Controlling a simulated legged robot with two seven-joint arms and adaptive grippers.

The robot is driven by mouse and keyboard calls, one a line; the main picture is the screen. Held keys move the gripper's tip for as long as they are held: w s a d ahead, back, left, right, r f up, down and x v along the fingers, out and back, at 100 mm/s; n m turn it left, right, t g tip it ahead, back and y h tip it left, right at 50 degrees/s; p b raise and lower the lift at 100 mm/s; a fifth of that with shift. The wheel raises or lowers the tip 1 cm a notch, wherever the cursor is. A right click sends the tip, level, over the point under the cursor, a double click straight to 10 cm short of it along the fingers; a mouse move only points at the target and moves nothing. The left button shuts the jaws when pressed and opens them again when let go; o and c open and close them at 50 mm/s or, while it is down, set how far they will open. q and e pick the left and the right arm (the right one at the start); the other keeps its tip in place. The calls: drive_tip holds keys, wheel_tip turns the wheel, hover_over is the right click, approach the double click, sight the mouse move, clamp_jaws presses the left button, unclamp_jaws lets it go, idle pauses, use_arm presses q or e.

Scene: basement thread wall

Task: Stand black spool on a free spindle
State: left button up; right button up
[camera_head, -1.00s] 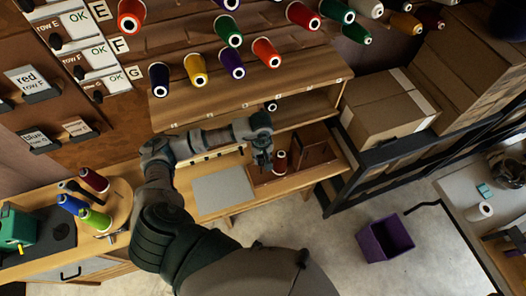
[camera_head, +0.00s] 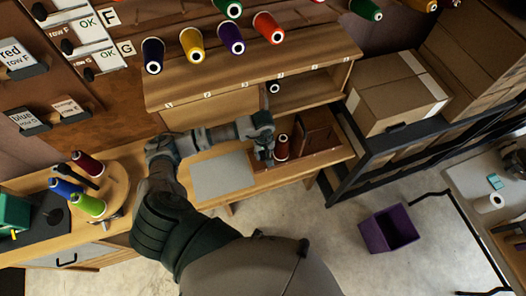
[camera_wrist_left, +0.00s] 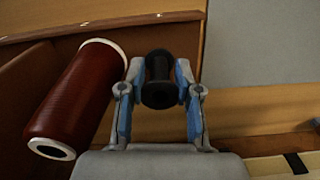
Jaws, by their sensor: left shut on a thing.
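My left gripper (camera_head: 265,157) is at the open tray (camera_head: 262,180) of the wooden cabinet, just left of a dark red spool (camera_head: 282,148). In the left wrist view the gripper (camera_wrist_left: 160,92) is shut on the small black spool (camera_wrist_left: 159,68), which has a narrow waist and wide ends. The dark red spool also shows there (camera_wrist_left: 78,98), leaning, left of the fingers and apart from them. The held spool is hidden or too small to tell in the head view. A round wooden stand (camera_head: 117,188) at the left carries dark red, blue and green spools. My right gripper is not in view.
A grey panel (camera_head: 222,176) lies left of the tray. Several spools hang on the wall above the cabinet. A dark spool with a white end (camera_head: 273,87) is in a cubby. Cardboard boxes (camera_head: 398,92) stand right; a purple bin (camera_head: 389,230) is on the floor.

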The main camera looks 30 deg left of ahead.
use_arm(q)
drive_tip(key=shift+f, duration=0.2)
drive_tip(key=shift+a, duration=0.4)
drive_tip(key=shift+b, duration=0.3)
drive_tip(key=shift+d, duration=0.2)
drive_tip(key=shift+f+b, duration=0.3)
drive_tip(key=shift+a, duration=0.1)
drive_tip(key=o, duration=0.8)
drive_tip(key=shift+r, duration=0.1)
